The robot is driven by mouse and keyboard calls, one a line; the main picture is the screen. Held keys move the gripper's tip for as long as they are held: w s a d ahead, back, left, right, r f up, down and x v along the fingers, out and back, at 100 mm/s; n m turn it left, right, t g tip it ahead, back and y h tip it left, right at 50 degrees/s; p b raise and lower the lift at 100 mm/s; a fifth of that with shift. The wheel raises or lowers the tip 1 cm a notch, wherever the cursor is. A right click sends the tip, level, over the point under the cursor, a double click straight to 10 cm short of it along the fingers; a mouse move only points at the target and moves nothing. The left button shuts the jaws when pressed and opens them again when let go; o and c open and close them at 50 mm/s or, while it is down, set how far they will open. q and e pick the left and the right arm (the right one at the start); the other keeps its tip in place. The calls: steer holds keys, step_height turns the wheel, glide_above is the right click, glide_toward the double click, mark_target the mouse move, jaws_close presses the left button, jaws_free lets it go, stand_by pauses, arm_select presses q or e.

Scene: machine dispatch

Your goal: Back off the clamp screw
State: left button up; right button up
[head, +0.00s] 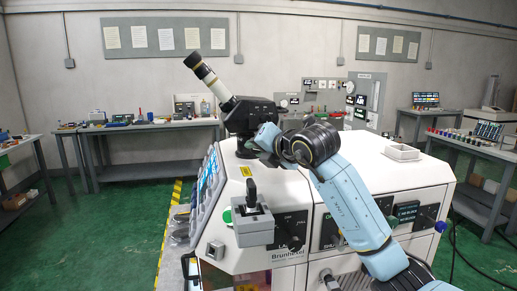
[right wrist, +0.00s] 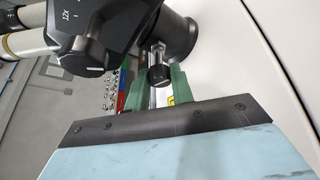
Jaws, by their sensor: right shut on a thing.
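The clamp screw (right wrist: 158,74) shows in the right wrist view as a small black knob on a bright shank, at the side of the round black post under the microscope head (right wrist: 85,30). My right gripper (right wrist: 157,88) has its two green fingers on either side of the knob and is shut on it. In the head view the microscope (head: 248,114) stands on the white machine with its pale eyepiece tube pointing up and left. My light blue right arm reaches to its base from the right, and the screw is hidden there. My left gripper is not in view.
The white machine (head: 300,200) fills the middle, with a joystick box (head: 252,222) and screens on its left side. A small white tray (head: 402,152) lies on its top at the right. Benches with tools stand along the walls. Green floor is open at the left.

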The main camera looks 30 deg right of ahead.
steer(key=shift+r+n+g+h, duration=0.15)
steer(key=shift+n+g+h, duration=0.25)
steer(key=shift+n+h, duration=0.6)
steer(key=n+h, duration=0.1)
steer(key=n, duration=0.1)
steer(key=shift+a+n+g+b, duration=0.15)
steer(key=shift+n+g+b, duration=0.15)
steer(key=shift+b, duration=0.1)
steer(key=shift+a+n+g+h+b, duration=0.1)
steer(key=shift+n+g+h+b, duration=0.2)
steer(key=shift+n+h+b, duration=0.7)
steer(key=shift+a+n+g+h+b, duration=0.15)
steer(key=shift+n+g+h+b, duration=0.15)
steer(key=shift+n+h+b, duration=0.85)
steer(key=shift+n+h, duration=0.25)
steer(key=shift+n, duration=0.2)
steer(key=o, duration=1)
steer(key=shift+w, duration=0.1)
